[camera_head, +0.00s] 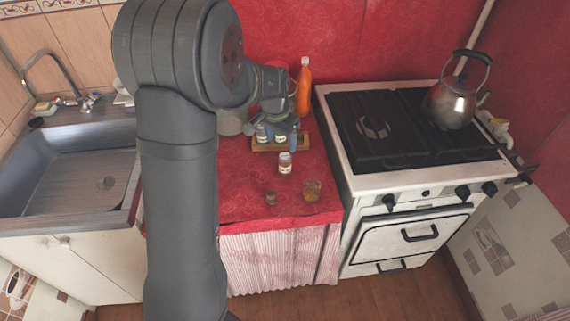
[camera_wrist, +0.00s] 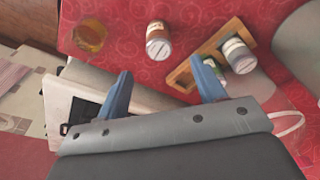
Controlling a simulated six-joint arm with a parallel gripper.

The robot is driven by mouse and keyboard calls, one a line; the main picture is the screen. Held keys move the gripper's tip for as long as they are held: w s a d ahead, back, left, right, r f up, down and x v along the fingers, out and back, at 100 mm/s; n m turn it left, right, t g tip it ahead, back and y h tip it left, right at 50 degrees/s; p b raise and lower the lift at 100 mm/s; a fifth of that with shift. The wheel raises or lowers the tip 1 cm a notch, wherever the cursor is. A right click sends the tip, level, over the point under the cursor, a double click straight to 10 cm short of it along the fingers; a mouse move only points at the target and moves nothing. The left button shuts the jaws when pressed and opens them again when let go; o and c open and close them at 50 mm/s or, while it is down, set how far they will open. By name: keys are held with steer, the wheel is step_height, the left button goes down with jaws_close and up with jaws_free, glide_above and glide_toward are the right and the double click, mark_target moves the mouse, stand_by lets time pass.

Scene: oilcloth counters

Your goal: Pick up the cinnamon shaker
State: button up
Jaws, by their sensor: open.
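A small shaker with a pale label and brown contents (camera_head: 285,163) stands alone on the red counter; it also shows in the wrist view (camera_wrist: 158,42), just beyond my fingertips. More shakers, one of them clear in the wrist view (camera_wrist: 238,54), stand in a wooden rack (camera_head: 264,148). The labels are too small to read, so I cannot tell which shaker is cinnamon. My gripper (camera_wrist: 163,80) is open and empty, with its blue fingers apart. The right finger overlaps the rack in the wrist view and partly hides a shaker there.
An amber glass (camera_head: 312,189) and a small brown item (camera_head: 271,198) stand near the counter's front edge. An orange bottle (camera_head: 304,88) stands at the back. The stove (camera_head: 400,180) with a kettle (camera_head: 452,103) is on the right, the sink (camera_head: 75,175) on the left.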

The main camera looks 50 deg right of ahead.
mark_target(285, 156)
steer(key=f, duration=0.3)
steer(key=d+f, duration=0.1)
steer(key=f, duration=0.3)
steer(key=d+f, duration=0.1)
steer(key=f, duration=0.3)
steer(key=shift+f, duration=0.25)
steer(key=c, duration=1.1)
